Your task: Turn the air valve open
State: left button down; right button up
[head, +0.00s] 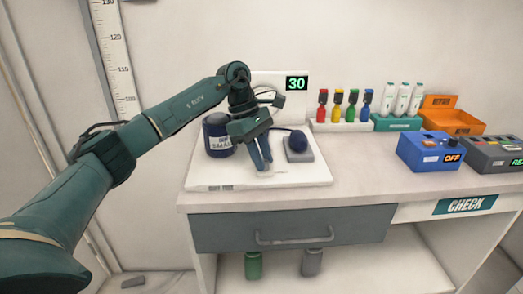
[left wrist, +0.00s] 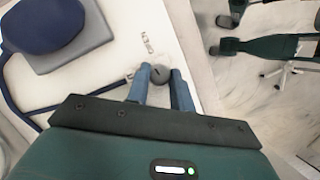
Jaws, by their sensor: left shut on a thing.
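The air valve (left wrist: 160,76) is a small round grey knob on a white board (head: 310,176), with a dark mark on its top. Lettering that seems to read OPEN (left wrist: 147,43) is printed beside it, with another partly hidden label on its other side. My left gripper (head: 262,166) points down at the board's front part. In the left wrist view its two blue fingers (left wrist: 162,85) are shut on the knob, one on each side. In the head view the fingers mostly hide the knob.
A dark blue bulb (head: 298,141) sits on a grey pad right of the gripper. A dark blue cuff (head: 216,136) stands to its left. A display (head: 297,83) reads 30. Coloured bottles (head: 338,106) and a blue box (head: 430,151) reading OFF stand further right.

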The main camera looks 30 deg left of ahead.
pick_arm(q)
jog(key=shift+d+m+g, duration=0.1)
jog(key=shift+m+g, duration=0.2)
jog(key=shift+m, duration=0.6)
jog(key=c, duration=1.2)
grip_release()
jog(key=shift+c, duration=0.2)
jog(key=shift+w, duration=0.1)
jog(key=p+v, duration=0.1)
jog(key=v, duration=1.2)
jog(key=shift+d+r, duration=0.1)
